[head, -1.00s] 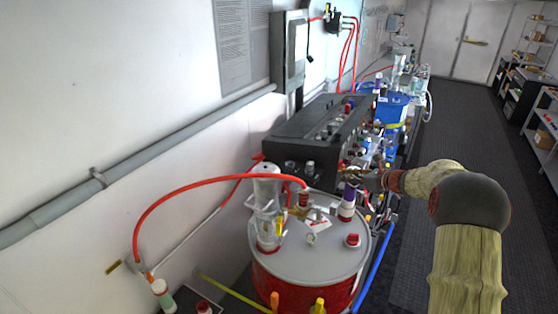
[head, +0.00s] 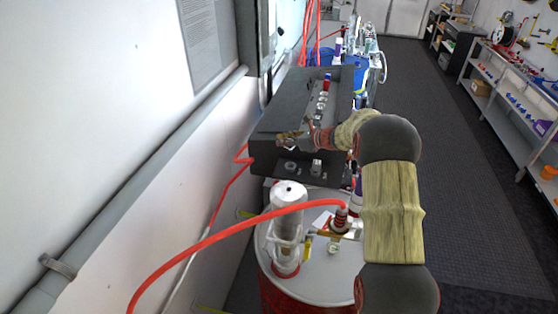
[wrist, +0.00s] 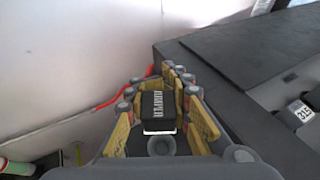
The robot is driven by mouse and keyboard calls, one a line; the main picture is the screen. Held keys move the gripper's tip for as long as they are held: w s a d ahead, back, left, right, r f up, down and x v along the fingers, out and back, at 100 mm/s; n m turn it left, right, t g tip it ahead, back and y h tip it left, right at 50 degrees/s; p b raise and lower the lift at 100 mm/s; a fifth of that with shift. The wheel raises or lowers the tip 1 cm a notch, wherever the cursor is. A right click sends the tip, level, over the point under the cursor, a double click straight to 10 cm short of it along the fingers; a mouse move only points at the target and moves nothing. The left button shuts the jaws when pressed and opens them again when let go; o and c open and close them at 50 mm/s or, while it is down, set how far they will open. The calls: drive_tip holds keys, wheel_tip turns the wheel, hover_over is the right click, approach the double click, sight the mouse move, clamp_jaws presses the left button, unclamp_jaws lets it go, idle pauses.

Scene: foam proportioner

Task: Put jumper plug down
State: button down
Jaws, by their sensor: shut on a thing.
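In the wrist view, the jumper plug (wrist: 158,104) is a small black block with white "JUMPER" lettering and a pale lower edge. My gripper (wrist: 159,92) is shut on it, with its yellow-padded fingers on both sides. In the head view, my gripper (head: 284,138) is at the near end of the dark console (head: 284,118); the plug is too small to make out there. In the wrist view, the fingers are beside the left edge of the console (wrist: 215,60), with wall behind them. I cannot tell whether the plug touches anything.
A red drum with a grey lid (head: 318,283) stands in front of the console. A clear cylinder (head: 288,225) and a red hose (head: 222,238) rise over it. The wall (head: 110,130) and its grey pipe (head: 150,170) are on the left. The aisle floor (head: 465,190) is clear.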

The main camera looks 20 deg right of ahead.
wheel_tip(320, 180, down, 8)
drive_tip(key=shift+s+d+f+p, duration=0.1)
drive_tip(key=shift+s+p, duration=0.05)
drive_tip(key=shift+p, duration=0.25)
drive_tip(key=c, duration=1.6)
unclamp_jaws()
drive_tip(key=b+v, duration=0.1)
drive_tip(key=v, duration=1.1)
